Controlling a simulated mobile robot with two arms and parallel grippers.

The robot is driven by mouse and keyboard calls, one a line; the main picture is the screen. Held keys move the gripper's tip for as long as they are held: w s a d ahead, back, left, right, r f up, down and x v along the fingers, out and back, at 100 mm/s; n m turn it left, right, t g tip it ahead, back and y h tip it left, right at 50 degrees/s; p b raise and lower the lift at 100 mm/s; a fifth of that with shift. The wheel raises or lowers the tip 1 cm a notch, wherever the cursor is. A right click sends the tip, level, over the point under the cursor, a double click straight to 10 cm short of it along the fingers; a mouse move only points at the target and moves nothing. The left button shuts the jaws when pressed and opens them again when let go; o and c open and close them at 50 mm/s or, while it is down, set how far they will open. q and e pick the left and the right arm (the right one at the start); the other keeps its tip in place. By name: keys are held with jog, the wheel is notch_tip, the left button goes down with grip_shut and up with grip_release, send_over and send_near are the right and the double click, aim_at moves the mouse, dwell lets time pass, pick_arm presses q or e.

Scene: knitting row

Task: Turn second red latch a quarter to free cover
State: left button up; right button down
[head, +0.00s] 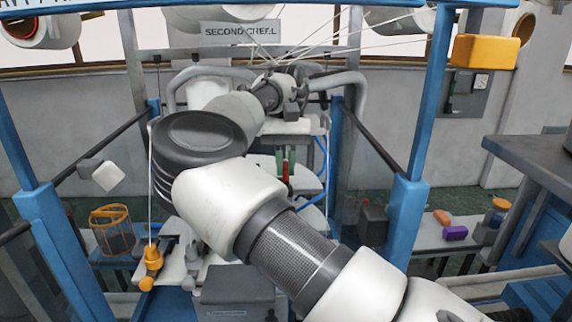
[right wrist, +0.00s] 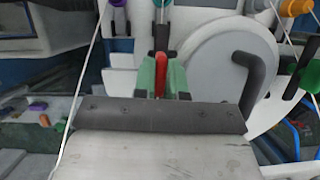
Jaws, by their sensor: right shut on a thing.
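My right gripper (head: 286,167) points down in the middle of the machine in the head view. Its green fingers (right wrist: 162,80) are shut on a red latch (right wrist: 161,70), which stands upright between them in the right wrist view. The latch (head: 286,179) shows only as a small red strip in the head view. A pale round cover (right wrist: 222,75) with a dark bent handle (right wrist: 254,78) lies beside the latch. The gripper's dark bar hides what lies under it. I see only one red latch clearly. My left gripper is not in view.
Blue posts (head: 407,225) stand at both sides of the machine. Pale yarns run above my arm, and one hangs to an orange fitting (head: 152,258). A wire basket (head: 112,230) is at left. A grey bench (head: 530,160) and small coloured blocks (head: 455,233) are at right.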

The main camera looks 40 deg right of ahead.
jog(key=shift+n, duration=0.5)
jog(key=c, duration=1.2)
grip_release()
jog(key=v, duration=0.7)
jog(key=shift+w+r, duration=0.15)
jog(key=shift+r, duration=0.05)
jog(key=shift+a, duration=0.1)
